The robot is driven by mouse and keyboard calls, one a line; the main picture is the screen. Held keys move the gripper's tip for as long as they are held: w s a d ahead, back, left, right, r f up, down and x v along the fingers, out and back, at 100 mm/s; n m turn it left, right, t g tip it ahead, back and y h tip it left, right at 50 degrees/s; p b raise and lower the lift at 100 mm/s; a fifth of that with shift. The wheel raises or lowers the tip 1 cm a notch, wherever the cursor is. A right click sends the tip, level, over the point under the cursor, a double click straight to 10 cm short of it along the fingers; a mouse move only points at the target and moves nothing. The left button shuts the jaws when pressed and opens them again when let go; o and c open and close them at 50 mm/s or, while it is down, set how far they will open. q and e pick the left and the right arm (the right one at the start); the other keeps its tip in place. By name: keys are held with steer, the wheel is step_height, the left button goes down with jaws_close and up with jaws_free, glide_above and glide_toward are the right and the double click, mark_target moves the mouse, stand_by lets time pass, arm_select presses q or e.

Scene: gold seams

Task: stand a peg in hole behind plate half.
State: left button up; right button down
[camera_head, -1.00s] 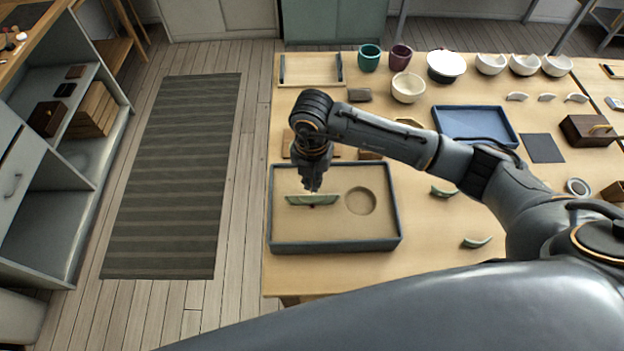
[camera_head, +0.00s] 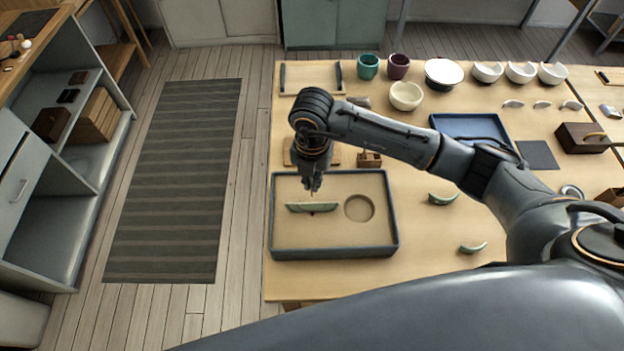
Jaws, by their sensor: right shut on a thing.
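The pale green plate half (camera_head: 298,208) stands in the sand of the dark-rimmed tray (camera_head: 335,252), with its straight edge up. My right gripper (camera_head: 313,188) is over the tray, just behind and above the plate half. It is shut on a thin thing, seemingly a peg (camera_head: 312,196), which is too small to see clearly. The hole behind the plate half cannot be made out. My left gripper is not in view.
A round hollow (camera_head: 359,208) lies in the sand right of the plate half. A small wooden block (camera_head: 369,160) stands behind the tray. A blue tray (camera_head: 462,124), bowls and green shards (camera_head: 442,198) lie on the table (camera_head: 420,270). Its front edge is clear.

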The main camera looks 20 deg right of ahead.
mark_target(312, 196)
steer(key=shift+f, duration=0.1)
steer(key=shift+f+b, duration=1.5)
steer(key=shift+f, duration=0.15)
steer(key=shift+f+b, duration=0.9)
steer(key=shift+b, duration=0.05)
stand_by(1.2)
stand_by(0.7)
steer(key=c, duration=1.4)
jaws_free()
steer(key=shift+c, duration=0.2)
steer(key=o, duration=0.5)
